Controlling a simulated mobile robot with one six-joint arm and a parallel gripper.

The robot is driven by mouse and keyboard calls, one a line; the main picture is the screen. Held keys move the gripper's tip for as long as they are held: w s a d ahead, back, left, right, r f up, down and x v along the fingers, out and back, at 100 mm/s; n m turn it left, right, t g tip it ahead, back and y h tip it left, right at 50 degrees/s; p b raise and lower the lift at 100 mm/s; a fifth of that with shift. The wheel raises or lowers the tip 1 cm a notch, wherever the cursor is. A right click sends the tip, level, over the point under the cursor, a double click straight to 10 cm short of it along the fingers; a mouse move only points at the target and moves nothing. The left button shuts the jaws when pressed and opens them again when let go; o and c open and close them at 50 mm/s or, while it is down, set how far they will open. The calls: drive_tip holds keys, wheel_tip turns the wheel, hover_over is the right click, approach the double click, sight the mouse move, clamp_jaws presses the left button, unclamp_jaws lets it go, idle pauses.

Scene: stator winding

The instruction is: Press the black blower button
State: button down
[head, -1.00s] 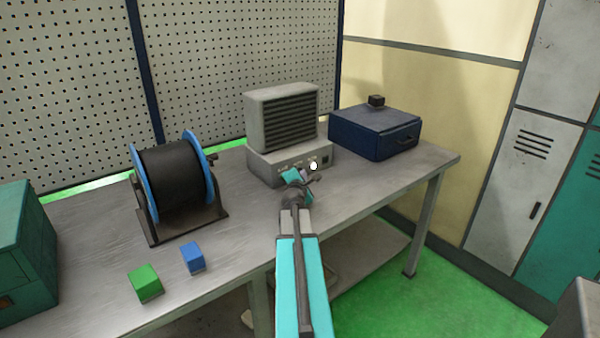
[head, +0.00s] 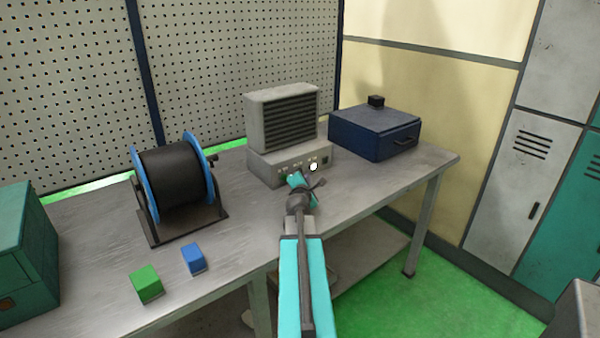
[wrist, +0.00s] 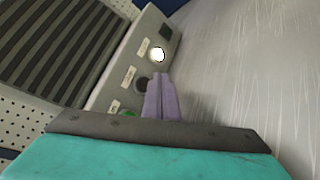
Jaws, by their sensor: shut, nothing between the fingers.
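The blower (head: 283,120) is a grey box with dark slats, and its base has a sloped front panel (head: 262,168). In the wrist view the panel carries a black round button (wrist: 142,84), with a white lit button (wrist: 157,54) above it and a green button (wrist: 129,113) below. My gripper (wrist: 160,76) is shut and empty. In the head view my gripper (head: 317,182) is in front of the panel, and the black button is not clear there.
A dark blue box (head: 370,137) stands right of the blower on the grey workbench (head: 240,215). A black cable spool (head: 175,180) with blue rims is to the left. Green (head: 146,285) and blue (head: 193,259) blocks lie near the front edge. A dark square (wrist: 166,32) tops the panel.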

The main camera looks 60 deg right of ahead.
drive_tip(key=shift+s+a+p, duration=0.3)
drive_tip(key=shift+s+p, duration=0.05)
drive_tip(key=shift+s, duration=0.5)
drive_tip(key=shift+s+a+p, duration=0.3)
drive_tip(key=shift+s+p, duration=0.05)
drive_tip(key=shift+s, duration=0.5)
drive_tip(key=shift+s, duration=0.1)
